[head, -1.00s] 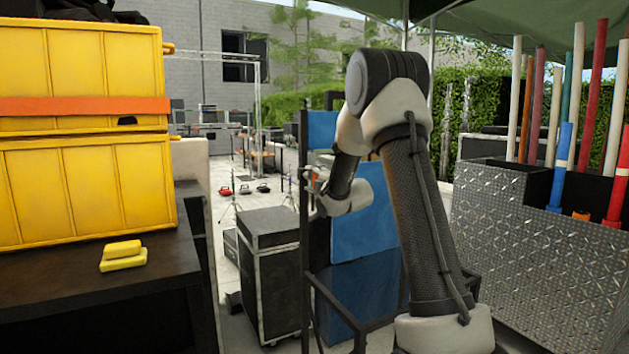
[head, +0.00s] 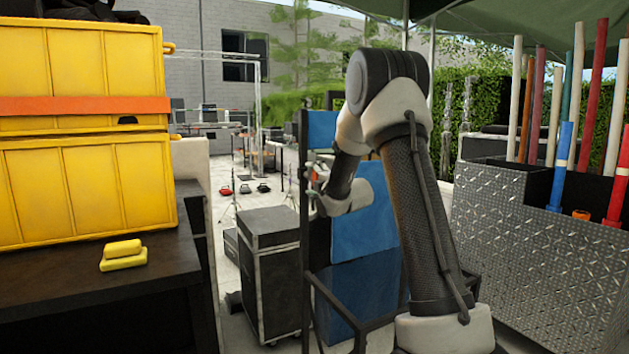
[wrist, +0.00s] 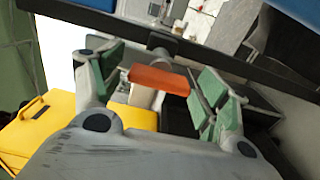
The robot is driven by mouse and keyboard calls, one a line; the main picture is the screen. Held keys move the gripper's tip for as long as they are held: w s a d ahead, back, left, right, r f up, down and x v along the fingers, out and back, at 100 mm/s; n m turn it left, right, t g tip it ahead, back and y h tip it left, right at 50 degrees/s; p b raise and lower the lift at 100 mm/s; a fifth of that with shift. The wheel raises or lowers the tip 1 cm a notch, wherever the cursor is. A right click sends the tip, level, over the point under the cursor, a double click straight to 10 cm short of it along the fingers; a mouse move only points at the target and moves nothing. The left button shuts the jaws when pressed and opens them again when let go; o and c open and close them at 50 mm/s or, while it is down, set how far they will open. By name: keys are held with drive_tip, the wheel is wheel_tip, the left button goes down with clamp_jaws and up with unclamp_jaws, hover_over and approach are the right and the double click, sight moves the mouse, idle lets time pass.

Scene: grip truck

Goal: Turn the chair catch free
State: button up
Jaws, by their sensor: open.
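The chair catch shows in the wrist view as an orange flat handle (wrist: 160,79) on a grey stem, fixed to a dark bar (wrist: 215,60). My gripper (wrist: 160,88) is open, with one green-padded finger on each side of the orange handle. Gaps show between the pads and the handle, so neither finger appears to touch it. In the head view a little orange of the catch (head: 314,176) shows beside the dark upright post of the blue folding chairs' rack (head: 304,160). My arm hides much of that area there.
Blue chair panels (head: 350,290) stand in the dark-framed rack. A black flight case (head: 270,270) stands left of it. Yellow crates (head: 85,190) and yellow blocks (head: 123,254) sit on a dark table at left. A diamond-plate bin (head: 520,240) with poles stands at right.

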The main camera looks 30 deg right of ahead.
drive_tip(key=s, duration=1.2)
drive_tip(key=shift+d, duration=0.2)
drive_tip(key=s+d+f+m+g+h, duration=0.3)
drive_tip(key=s+f+m+g, duration=0.75)
drive_tip(key=f, duration=0.45)
drive_tip(key=s+a+r+m+g, duration=0.1)
drive_tip(key=s+a+r, duration=0.3)
drive_tip(key=s, duration=0.5)
drive_tip(key=s+a+r+m+g+y, duration=0.1)
drive_tip(key=s+a+r+m, duration=0.2)
drive_tip(key=s, duration=0.7)
drive_tip(key=s+a+r+m+g+y, duration=0.1)
drive_tip(key=s+a+r+m, duration=0.3)
drive_tip(key=s, duration=0.5)
drive_tip(key=shift+s+a+r, duration=0.3)
drive_tip(key=shift+a, duration=0.6)
